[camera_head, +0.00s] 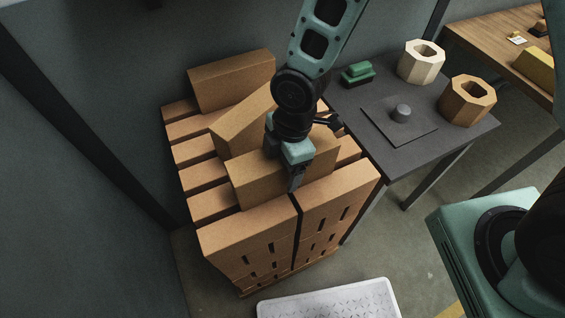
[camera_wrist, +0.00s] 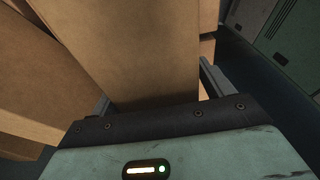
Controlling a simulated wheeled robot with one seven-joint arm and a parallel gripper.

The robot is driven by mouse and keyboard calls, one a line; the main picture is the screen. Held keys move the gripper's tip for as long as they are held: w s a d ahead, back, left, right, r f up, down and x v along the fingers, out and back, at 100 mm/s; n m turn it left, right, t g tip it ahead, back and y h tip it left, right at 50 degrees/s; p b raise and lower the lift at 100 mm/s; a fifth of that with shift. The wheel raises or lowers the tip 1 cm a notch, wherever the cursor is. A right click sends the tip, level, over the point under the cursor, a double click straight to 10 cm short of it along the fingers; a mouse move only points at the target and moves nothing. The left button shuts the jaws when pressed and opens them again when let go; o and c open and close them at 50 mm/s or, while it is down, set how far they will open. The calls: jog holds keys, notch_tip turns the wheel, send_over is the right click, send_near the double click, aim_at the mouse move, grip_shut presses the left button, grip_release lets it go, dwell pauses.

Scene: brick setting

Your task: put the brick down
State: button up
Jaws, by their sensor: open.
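The tan brick (camera_head: 262,178) lies on top of the brick stack, near its front edge. My gripper (camera_head: 292,176) is over it, with one finger showing down its front side. In the wrist view the brick (camera_wrist: 140,45) lies between the two fingers of my gripper (camera_wrist: 157,88). The jaws are open, one finger on each side of the brick. The far finger is hidden in the head view, and I cannot tell whether either finger touches the brick.
The brick stack (camera_head: 245,232) has gaps between its top bricks. A slanted brick (camera_head: 237,122) lies behind, close beside my gripper, and another brick (camera_head: 232,80) at the back. A dark table (camera_head: 385,165) with octagonal blocks (camera_head: 466,102) stands right. A pale perforated platform (camera_head: 330,301) is in front.

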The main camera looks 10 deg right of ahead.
jog(key=r, duration=0.3)
jog(key=d+r, duration=0.1)
jog(key=r, duration=0.7)
jog(key=shift+w+d+r+p, duration=0.15)
jog(key=shift+w+d+p, duration=0.1)
jog(key=shift+d+p, duration=0.15)
jog(key=s+d+r+m, duration=0.3)
jog(key=s+r+m, duration=0.1)
jog(key=s+m, duration=0.2)
jog(key=s+d+r+m+h, duration=0.1)
jog(key=s+d+r+m, duration=0.2)
jog(key=m, duration=0.4)
jog(key=s+r, duration=0.1)
jog(key=s, duration=0.1)
jog(key=shift+s+d+m+t, duration=0.15)
jog(key=shift+s+m+t, duration=0.15)
jog(key=shift+s, duration=0.1)
